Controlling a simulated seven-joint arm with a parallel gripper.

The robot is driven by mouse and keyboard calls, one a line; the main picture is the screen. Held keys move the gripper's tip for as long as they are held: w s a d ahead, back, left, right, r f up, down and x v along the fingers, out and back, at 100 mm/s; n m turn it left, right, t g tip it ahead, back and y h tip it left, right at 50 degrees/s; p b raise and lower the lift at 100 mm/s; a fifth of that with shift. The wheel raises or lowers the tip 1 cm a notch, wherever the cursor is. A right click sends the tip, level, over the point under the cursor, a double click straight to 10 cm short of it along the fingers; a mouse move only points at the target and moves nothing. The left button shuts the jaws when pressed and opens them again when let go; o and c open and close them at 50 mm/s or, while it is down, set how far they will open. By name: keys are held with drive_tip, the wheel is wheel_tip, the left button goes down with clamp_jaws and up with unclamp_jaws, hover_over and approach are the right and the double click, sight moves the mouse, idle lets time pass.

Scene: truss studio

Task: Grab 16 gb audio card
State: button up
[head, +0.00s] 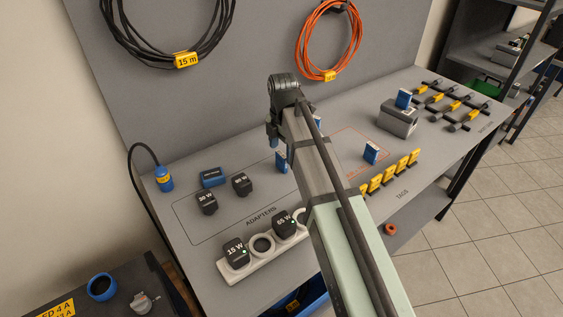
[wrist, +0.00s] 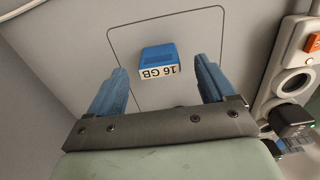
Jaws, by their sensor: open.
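The 16 GB card (wrist: 159,57) is a small blue block with a white label reading "16 GB", upside down in the wrist view. It lies on the grey surface inside a thin outline. My gripper (wrist: 162,78) is open, its two blue fingers spread on either side of the card's position and apart from it. In the head view my gripper (head: 273,137) hangs above the bench.
Other blue cards stand at the right (head: 371,153) and on a grey box (head: 398,122). Black adapters (head: 207,203) and a blue item (head: 213,177) lie at left. A white power strip (head: 262,246) with adapters runs along the front. Yellow tags (head: 390,174) stand right of my arm.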

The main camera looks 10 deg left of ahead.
sight(281, 154)
drive_tip(key=shift+a+f, duration=0.15)
drive_tip(key=shift+f, duration=2.5)
drive_tip(key=shift+c, duration=0.4)
drive_tip(key=c, duration=1)
